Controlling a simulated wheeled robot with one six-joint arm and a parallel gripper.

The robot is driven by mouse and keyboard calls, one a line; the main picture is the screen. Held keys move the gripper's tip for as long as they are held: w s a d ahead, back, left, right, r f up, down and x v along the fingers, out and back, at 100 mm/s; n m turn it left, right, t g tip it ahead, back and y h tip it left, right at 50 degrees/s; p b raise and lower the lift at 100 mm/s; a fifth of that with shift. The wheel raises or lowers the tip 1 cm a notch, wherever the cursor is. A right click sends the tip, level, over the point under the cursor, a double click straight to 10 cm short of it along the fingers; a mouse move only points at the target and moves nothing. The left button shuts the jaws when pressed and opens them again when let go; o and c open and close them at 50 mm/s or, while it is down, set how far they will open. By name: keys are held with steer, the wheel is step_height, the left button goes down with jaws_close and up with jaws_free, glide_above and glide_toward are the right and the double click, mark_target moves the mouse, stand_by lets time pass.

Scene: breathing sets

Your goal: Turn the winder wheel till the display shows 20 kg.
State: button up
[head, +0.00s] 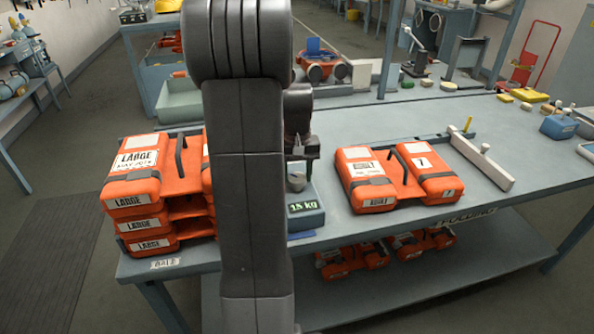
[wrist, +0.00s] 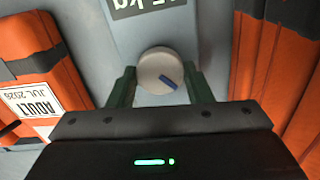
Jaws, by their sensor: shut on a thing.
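The winder wheel (wrist: 155,64) is a round pale grey knob with a blue mark on its face. In the wrist view it sits between the two dark green fingers of my gripper (wrist: 160,78), which is shut on it. The blue mark points down and to the right there. In the head view the wheel (head: 297,183) shows small below my gripper (head: 299,160), on top of a blue-grey box. The display (head: 303,206) on the front of that box reads 15 kg.
Stacked orange sets marked LARGE (head: 138,202) stand left of the box. An orange set marked ADULT (head: 376,188) lies to its right. A pale raised bar (head: 482,160) stands beyond that. My arm hides part of the bench. The bench (head: 400,125) is clear behind the right set.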

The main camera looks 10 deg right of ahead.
mark_target(297, 177)
steer(key=m+p, duration=0.1)
steer(key=m, duration=0.4)
steer(key=shift+r, duration=0.1)
steer(key=shift+m, duration=0.3)
stand_by(0.4)
steer(key=o, duration=1)
step_height(297, 177, up, 14)
steer(key=shift+f, duration=0.15)
step_height(297, 177, down, 14)
steer(key=shift+r, duration=0.1)
stand_by(0.3)
stand_by(0.3)
